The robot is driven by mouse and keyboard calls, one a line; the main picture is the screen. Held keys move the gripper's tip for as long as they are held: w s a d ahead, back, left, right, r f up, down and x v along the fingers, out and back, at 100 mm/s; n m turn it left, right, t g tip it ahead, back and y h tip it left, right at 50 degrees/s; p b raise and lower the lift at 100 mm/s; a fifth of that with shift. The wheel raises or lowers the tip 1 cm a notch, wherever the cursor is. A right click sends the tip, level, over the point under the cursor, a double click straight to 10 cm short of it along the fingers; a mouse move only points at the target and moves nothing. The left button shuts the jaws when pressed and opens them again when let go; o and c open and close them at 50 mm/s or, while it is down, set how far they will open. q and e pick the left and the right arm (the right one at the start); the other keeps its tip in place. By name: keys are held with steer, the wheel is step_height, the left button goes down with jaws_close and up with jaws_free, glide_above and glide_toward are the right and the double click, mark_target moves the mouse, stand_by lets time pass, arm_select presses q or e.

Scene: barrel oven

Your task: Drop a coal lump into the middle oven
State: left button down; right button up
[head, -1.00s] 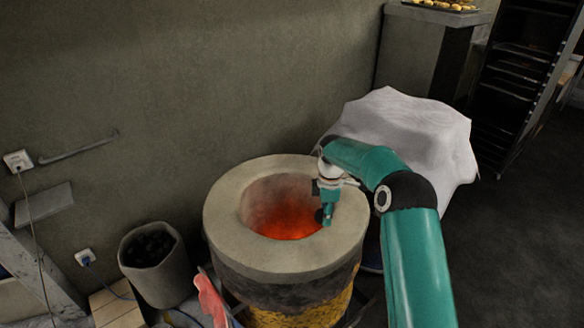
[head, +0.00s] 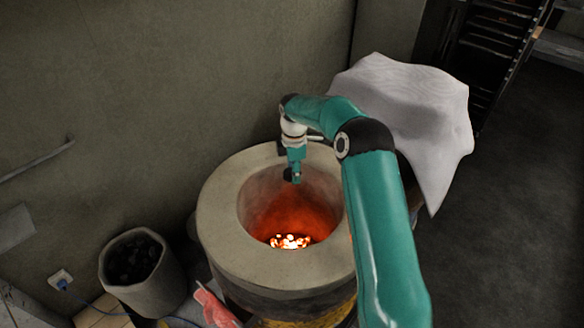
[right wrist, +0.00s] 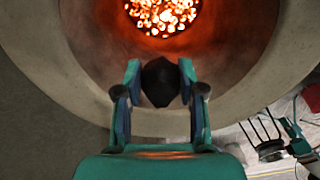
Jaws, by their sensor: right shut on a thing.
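The round barrel oven (head: 222,232) stands in the middle of the head view, with a thick pale rim and glowing embers (head: 289,241) at its bottom. My right gripper (head: 293,177) is over the far part of the oven's opening. In the right wrist view, my right gripper (right wrist: 160,80) is shut on a black coal lump (right wrist: 160,83), held between its two fingertips. Below the lump the oven's mouth and the glowing embers (right wrist: 162,14) show. My left gripper is in neither view.
A grey bucket of coal (head: 150,283) stands left of the oven. A red glove-like thing (head: 214,306) lies at the oven's near left. A white cloth (head: 405,110) covers something behind my right arm. A dark rack (head: 492,45) stands at the back right. The floor at right is clear.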

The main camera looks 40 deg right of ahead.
steer(key=shift+s+d+f+b, duration=0.2)
steer(key=shift+f+b, duration=0.1)
steer(key=shift+f, duration=0.25)
step_height(320, 180, down, 4)
steer(key=b, duration=0.2)
steer(key=shift+f+b, duration=0.15)
steer(key=shift+b, duration=0.25)
steer(key=o, duration=1.2)
steer(key=shift+c, duration=0.2)
steer(key=shift+s, duration=0.1)
step_height(320, 180, up, 12)
